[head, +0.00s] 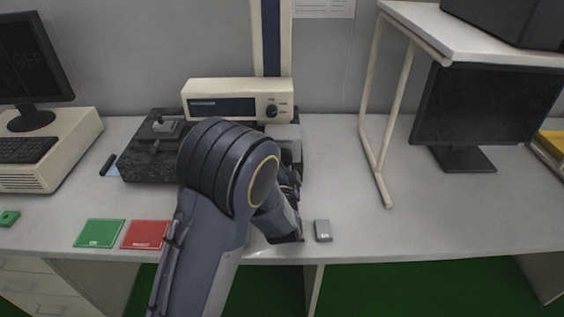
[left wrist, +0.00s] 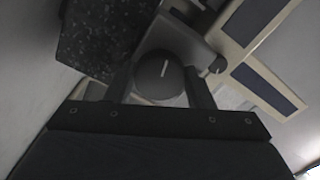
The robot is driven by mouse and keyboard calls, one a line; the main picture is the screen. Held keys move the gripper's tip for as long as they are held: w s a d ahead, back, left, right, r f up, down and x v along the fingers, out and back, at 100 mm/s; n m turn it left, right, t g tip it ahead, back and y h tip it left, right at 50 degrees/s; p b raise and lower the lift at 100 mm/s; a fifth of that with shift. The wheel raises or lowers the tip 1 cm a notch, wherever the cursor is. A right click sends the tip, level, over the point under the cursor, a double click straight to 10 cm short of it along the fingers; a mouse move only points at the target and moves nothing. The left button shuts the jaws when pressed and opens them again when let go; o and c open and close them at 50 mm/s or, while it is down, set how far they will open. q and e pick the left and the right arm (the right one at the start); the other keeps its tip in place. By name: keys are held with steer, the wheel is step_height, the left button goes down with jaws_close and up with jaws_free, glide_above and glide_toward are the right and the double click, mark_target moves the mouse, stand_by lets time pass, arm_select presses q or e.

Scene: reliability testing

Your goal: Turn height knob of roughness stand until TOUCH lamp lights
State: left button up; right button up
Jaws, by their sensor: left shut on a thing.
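In the left wrist view, my left gripper (left wrist: 160,84) is shut on a round dark knob (left wrist: 158,70) with a white line mark, one finger on each side. In the head view my left arm hides this knob and most of the gripper. The stand has a speckled dark granite base (head: 139,165) and a cream column (head: 270,38) with a dark stripe. A cream instrument box (head: 237,88) with a dark panel and small black dial sits across the column. I see no lit lamp; any TOUCH lamp cannot be made out. My right gripper is not in view.
A green card (head: 100,233) and a red card (head: 146,235) lie at the front left. A small grey block (head: 323,231) is right of my arm. A pale shelf frame (head: 384,150) and a dark monitor (head: 480,105) stand right. The desk's right front is clear.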

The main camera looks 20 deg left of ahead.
arm_select(q)
steer(key=shift+f, duration=0.1)
steer(key=o, duration=1)
steer(key=shift+s, duration=0.1)
steer(key=v, duration=0.7)
steer(key=shift+s+d, duration=0.15)
steer(key=shift+s, duration=0.2)
